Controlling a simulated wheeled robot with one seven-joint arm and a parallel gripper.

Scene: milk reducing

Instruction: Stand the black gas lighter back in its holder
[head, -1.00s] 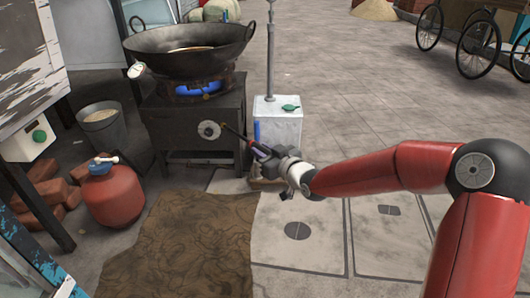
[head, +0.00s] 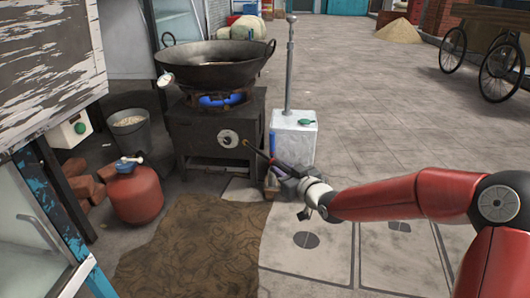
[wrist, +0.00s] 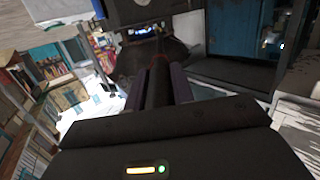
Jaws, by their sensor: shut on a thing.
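My gripper (head: 281,168) is shut on the black gas lighter (head: 257,151), in front of the stove's right side. The lighter is a thin dark rod slanting up and left, its tip close to the right of the stove knob (head: 228,139). In the wrist view the lighter (wrist: 160,82) runs between the two fingers (wrist: 158,92), pointing away from the camera. I cannot clearly make out the holder. A narrow blue upright object (head: 272,143) stands just behind the gripper, against the white box, and its lower part is partly hidden.
The black stove (head: 213,158) carries a large wok (head: 210,73) over a lit blue flame (head: 222,99). A white box (head: 294,137) with a metal post stands to its right. A red gas cylinder (head: 136,193) is at the left. Paving at the right is open.

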